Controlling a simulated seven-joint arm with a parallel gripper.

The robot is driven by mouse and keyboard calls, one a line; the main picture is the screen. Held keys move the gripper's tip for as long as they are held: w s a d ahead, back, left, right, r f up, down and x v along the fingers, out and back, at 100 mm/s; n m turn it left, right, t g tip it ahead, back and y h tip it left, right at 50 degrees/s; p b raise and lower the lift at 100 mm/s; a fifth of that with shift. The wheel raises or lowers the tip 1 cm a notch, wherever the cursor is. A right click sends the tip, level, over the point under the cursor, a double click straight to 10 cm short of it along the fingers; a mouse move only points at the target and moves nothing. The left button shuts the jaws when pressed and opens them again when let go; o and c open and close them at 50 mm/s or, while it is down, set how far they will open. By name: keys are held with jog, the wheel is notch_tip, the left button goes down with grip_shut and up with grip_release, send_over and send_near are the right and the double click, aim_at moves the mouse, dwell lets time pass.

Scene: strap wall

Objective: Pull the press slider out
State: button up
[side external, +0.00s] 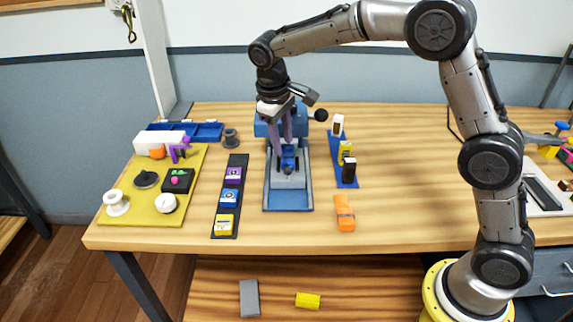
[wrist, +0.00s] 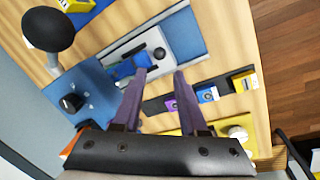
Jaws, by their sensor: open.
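The press (side external: 288,203) is a blue frame standing on the table in the middle. Its grey slider (side external: 289,181) sits in the blue channel, with a blue block (side external: 288,152) on it and a small dark knob at its front. In the wrist view the slider (wrist: 149,44), its round knob (wrist: 160,53) and the blue block (wrist: 128,67) show just beyond the fingers. My gripper (side external: 282,144) has purple fingers, pointing down over the slider. In the wrist view my gripper (wrist: 160,75) is open with nothing between its fingertips. Whether a finger touches the slider I cannot tell.
The press lever's black ball (side external: 321,115) sticks out at the right. A dark strip (side external: 229,205) with coloured blocks lies left of the press, a blue strip (side external: 341,160) right. An orange object (side external: 345,213) lies front right.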

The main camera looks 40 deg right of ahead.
aim_at(287, 167)
jog(key=f, duration=0.3)
jog(key=d+f, duration=0.1)
jog(key=f, duration=0.5)
jog(key=shift+w+d, duration=0.15)
jog(key=shift+d, duration=0.2)
jog(key=shift+r, duration=0.1)
grip_shut()
dwell(0.8)
